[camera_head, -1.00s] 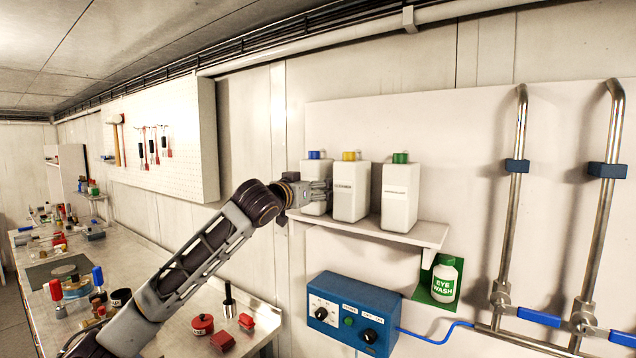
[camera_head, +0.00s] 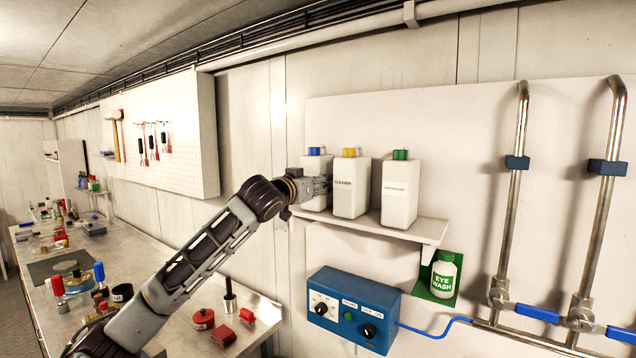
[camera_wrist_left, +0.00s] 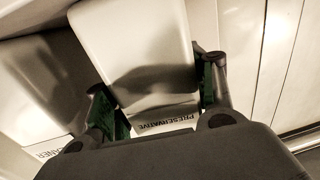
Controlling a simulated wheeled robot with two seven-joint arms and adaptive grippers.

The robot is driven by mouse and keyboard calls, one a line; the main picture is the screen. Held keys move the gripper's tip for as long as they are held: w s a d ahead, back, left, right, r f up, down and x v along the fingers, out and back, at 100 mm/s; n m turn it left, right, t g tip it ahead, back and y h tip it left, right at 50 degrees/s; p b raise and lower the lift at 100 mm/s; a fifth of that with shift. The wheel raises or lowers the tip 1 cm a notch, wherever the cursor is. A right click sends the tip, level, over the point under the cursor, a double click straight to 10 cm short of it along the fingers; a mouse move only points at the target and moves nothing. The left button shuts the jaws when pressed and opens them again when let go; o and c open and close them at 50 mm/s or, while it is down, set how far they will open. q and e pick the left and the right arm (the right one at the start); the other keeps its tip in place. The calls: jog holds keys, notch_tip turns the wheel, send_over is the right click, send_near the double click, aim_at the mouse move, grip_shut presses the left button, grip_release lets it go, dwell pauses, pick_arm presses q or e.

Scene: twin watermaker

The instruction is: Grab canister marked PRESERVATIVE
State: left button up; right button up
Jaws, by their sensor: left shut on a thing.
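The PRESERVATIVE canister (camera_wrist_left: 135,45) is white, and its label reads upside down in the left wrist view. It stands between the two fingers of my left gripper (camera_wrist_left: 157,98), which are shut on it. In the head view it is the left canister (camera_head: 315,167) on the wall shelf, with a blue cap. My left gripper (camera_head: 318,188) reaches it from the left and covers its lower front. The canister looks upright and at shelf level; its base is partly hidden. My right gripper is not in view.
The CLEANER canister (camera_head: 350,190), yellow-capped, stands close to the right on the shelf (camera_head: 400,230). A green-capped canister (camera_head: 400,192) is further right. Below are a blue control box (camera_head: 352,310) and an eye wash bottle (camera_head: 444,275). A cluttered bench runs left.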

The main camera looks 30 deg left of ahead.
pick_arm(q)
jog(key=c, duration=0.7)
jog(key=shift+r, duration=0.15)
grip_shut()
jog(key=shift+r, duration=4.95)
